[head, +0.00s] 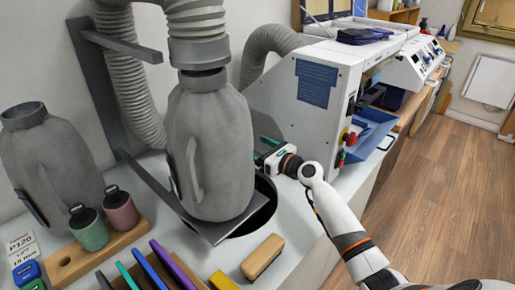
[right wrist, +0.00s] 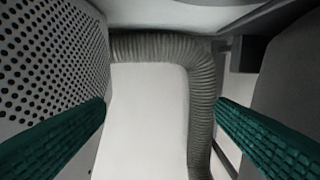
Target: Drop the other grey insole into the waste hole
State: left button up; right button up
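No grey insole can be made out in either view. The dark round hole (head: 262,208) in the pale worktop lies partly hidden under a grey jug-like body and its flat grey bracket. My right gripper (head: 263,151) is behind and right of that body, close to the white machine's side. In the right wrist view its two teal fingers stand wide apart (right wrist: 160,125), with nothing held between them. My left gripper is not in view.
The grey jug-like body (head: 210,140) hangs from a ribbed hose. The white machine (head: 305,95) stands right of the gripper. A wooden block (head: 262,257), coloured strips and bottles occupy the front worktop. A ribbed hose (right wrist: 202,95) lies ahead in the wrist view.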

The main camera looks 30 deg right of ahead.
jog(key=shift+s, duration=0.1)
jog(key=v, duration=1.2)
jog(key=shift+b, duration=0.4)
dwell(0.6)
